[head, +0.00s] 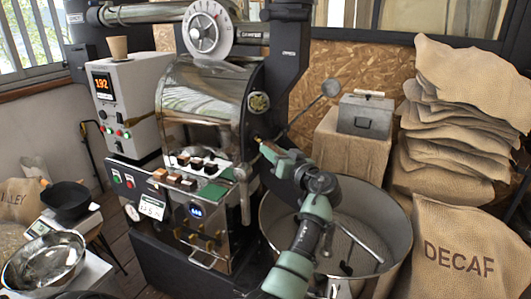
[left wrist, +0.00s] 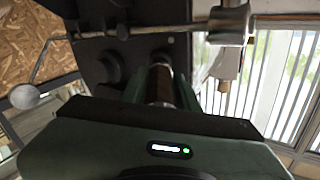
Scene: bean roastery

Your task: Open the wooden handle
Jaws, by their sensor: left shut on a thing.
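The wooden handle (left wrist: 164,92) shows in the left wrist view as a short dark brown cylinder with a pale metal part, between my two fingers. My left gripper (head: 267,148) is shut on it, at the right side of the roaster's front in the head view. There the gripper hides most of the handle. The roasting machine (head: 205,90) is a shiny metal drum in a dark frame. My right gripper is not in view.
A round cooling bin (head: 399,243) with a stirring arm stands under my left arm. A rod with a ball end (head: 331,88) sticks out above the gripper. Burlap sacks (head: 465,80) are piled at right. A scale and metal bowl (head: 45,262) are at lower left.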

